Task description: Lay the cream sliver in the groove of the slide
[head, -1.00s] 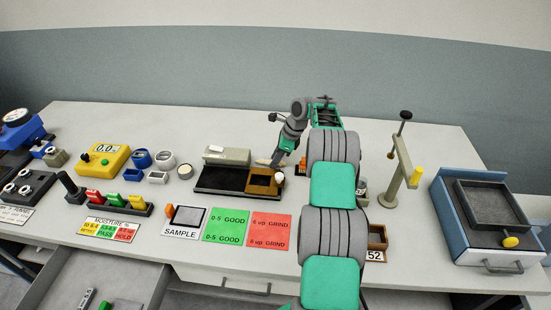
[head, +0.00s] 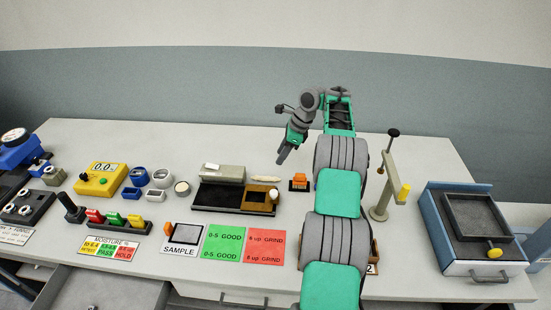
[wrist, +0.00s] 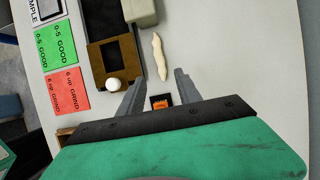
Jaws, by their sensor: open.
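The cream sliver (head: 267,178) lies on the bare tabletop, just behind the brown slide (head: 247,206). In the wrist view the sliver (wrist: 160,57) is a thin, slightly bent strip, apart from the slide (wrist: 127,63). The slide has a dark rectangular recess and a white ball knob (wrist: 112,85), and sits at the right end of a black bed (head: 208,198). I see no sliver in the recess. My gripper (head: 281,160) is open and empty above the table, near the sliver; in the wrist view its fingers (wrist: 158,80) point towards the sliver's near end.
A grey-green block (head: 222,174) stands behind the bed. An orange-topped black item (head: 299,182) is right of the sliver. Green (head: 224,244) and red (head: 265,246) cards lie in front. A post stand (head: 382,205) and blue-sided tray unit (head: 470,230) are farther right.

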